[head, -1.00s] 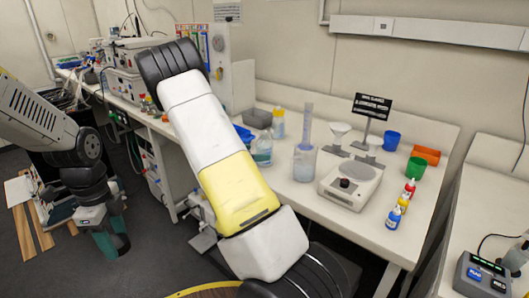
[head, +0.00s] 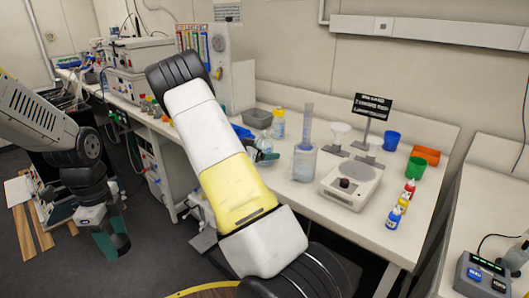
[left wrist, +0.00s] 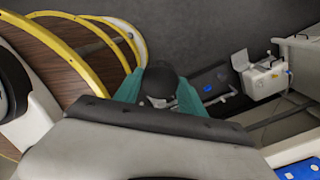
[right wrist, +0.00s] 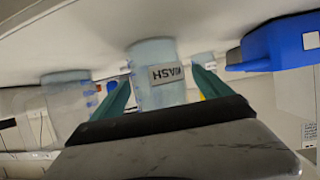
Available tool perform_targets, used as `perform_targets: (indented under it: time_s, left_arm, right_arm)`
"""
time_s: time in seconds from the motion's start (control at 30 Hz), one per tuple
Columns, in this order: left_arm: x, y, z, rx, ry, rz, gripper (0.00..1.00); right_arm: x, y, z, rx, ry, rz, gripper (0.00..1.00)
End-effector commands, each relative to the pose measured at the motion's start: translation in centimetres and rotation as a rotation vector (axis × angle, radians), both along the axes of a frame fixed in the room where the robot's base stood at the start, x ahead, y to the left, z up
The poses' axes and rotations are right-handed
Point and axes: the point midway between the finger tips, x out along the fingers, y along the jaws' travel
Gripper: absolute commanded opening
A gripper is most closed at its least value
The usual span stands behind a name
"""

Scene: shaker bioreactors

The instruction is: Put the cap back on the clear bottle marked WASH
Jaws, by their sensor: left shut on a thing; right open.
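The clear bottle marked WASH (right wrist: 155,75) stands on the bench and appears upside down in the right wrist view. My right gripper (right wrist: 163,90) is open, with one green finger to each side of the bottle in that view; I cannot tell whether they touch it. In the head view the right gripper (head: 264,156) is in front of the bottle, mostly hidden by my arm. My left gripper (head: 112,243) hangs low at the left, away from the bench. In the left wrist view it is shut on a black round cap (left wrist: 160,82).
A yellow-capped bottle (head: 278,124) and grey tray (head: 257,118) are behind. A blue object (right wrist: 280,45) is close beside the right gripper.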

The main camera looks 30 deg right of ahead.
Motion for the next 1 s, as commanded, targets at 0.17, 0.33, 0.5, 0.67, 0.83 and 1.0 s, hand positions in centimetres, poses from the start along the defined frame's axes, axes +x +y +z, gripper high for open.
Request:
perform_targets:
  time_s: [0.17, 0.33, 0.5, 0.67, 0.83, 1.0]
  left_arm:
    - [0.0, 0.0, 0.0, 0.0, 0.0, 0.0, 0.1]
    - [0.0, 0.0, 0.0, 0.0, 0.0, 0.0, 0.1]
    - [0.0, 0.0, 0.0, 0.0, 0.0, 0.0, 0.1]
    - [0.0, 0.0, 0.0, 0.0, 0.0, 0.0, 0.1]
    - [0.0, 0.0, 0.0, 0.0, 0.0, 0.0, 0.1]
    - [0.0, 0.0, 0.0, 0.0, 0.0, 0.0, 0.1]
  right_arm:
    - [0.0, 0.0, 0.0, 0.0, 0.0, 0.0, 0.83]
    - [0.0, 0.0, 0.0, 0.0, 0.0, 0.0, 0.49]
    - [0.0, 0.0, 0.0, 0.0, 0.001, 0.0, 0.16]
    - [0.0, 0.0, 0.1, -0.002, -0.001, 0.0, 0.0]
    - [0.0, 0.0, 0.2, -0.002, -0.001, 0.0, 0.0]
    - [0.0, 0.0, 1.9, 0.001, -0.005, -0.001, 0.0]
